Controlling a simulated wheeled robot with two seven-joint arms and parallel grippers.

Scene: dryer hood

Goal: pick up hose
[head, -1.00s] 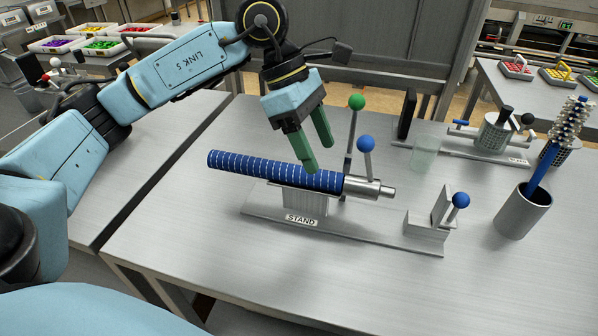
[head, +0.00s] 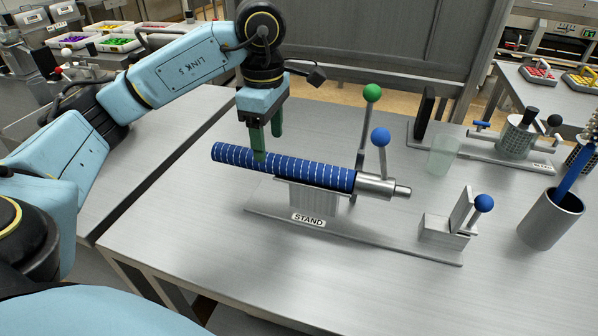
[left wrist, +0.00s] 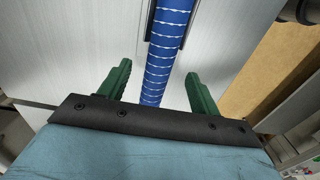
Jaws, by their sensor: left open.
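The blue hose (head: 312,173) with white stripes lies along the grey stand (head: 262,211), its free end sticking out to the left. A metal fitting (head: 374,186) is at its right end. My left gripper (head: 268,150) points down at the left part of the hose, with green fingers open. One finger shows in front of the hose and the other behind it. In the left wrist view the hose (left wrist: 164,62) runs between the two open fingers (left wrist: 160,85), with a gap on each side. My right gripper is not in view.
A green-knobbed lever (head: 372,93) and a blue-knobbed lever (head: 380,137) rise by the fitting. A block with a blue knob (head: 483,203) stands on the stand's right end. A metal cup (head: 549,222) and a clear glass (head: 443,156) stand farther right. The table front is clear.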

